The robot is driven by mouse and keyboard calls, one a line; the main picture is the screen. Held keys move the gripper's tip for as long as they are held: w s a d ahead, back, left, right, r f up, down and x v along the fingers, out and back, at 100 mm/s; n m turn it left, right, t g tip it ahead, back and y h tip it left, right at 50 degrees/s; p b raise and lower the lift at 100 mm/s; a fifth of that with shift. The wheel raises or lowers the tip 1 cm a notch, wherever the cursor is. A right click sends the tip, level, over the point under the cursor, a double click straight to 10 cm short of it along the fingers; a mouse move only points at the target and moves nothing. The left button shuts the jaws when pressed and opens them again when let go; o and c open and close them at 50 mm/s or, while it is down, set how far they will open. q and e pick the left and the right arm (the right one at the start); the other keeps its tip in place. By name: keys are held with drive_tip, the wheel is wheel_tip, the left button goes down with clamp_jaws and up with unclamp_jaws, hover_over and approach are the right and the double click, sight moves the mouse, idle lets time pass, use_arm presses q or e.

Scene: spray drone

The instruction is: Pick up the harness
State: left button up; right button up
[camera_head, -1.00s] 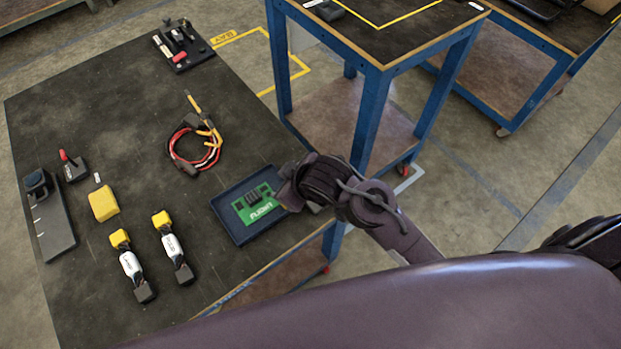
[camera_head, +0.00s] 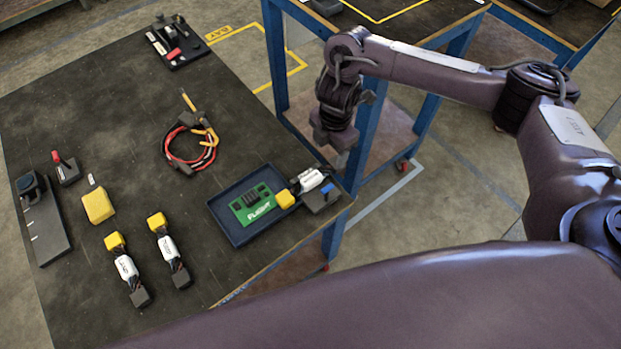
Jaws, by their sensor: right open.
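The harness (camera_head: 168,155), a loop of red and black wire with orange-yellow leads, lies on the dark table top (camera_head: 100,160), left of centre. My right gripper (camera_head: 334,143) hangs pointing down beyond the table's right edge, to the right of the harness and well apart from it. It is open, and I see nothing held in it; its fingertips are small and dark. My left gripper is not in view.
A blue tray (camera_head: 226,227) with a green board (camera_head: 256,204) sits near the right edge. A white-labelled part with a yellow end (camera_head: 312,180) lies at its right side. Two similar parts (camera_head: 127,269) (camera_head: 168,247) and a yellow block (camera_head: 98,205) lie at the left. A blue-legged table (camera_head: 275,60) stands behind.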

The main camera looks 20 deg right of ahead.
sight(331, 165)
drive_tip(key=shift+d, duration=0.65)
drive_tip(key=shift+f+b, duration=0.3)
drive_tip(key=shift+f, duration=0.05)
drive_tip(key=f+b, duration=0.1)
drive_tip(key=f, duration=0.1)
drive_tip(key=f+b, duration=0.1)
drive_tip(key=f, duration=0.1)
drive_tip(key=f+b, duration=0.1)
drive_tip(key=f, duration=0.1)
drive_tip(key=shift+w+a+f, duration=0.1)
drive_tip(key=shift+a+f, duration=0.15)
drive_tip(key=shift+f, duration=0.15)
drive_tip(key=shift+r, duration=0.1)
drive_tip(key=shift+c, duration=0.4)
drive_tip(key=c, duration=1.1)
drive_tip(key=shift+o, duration=0.2)
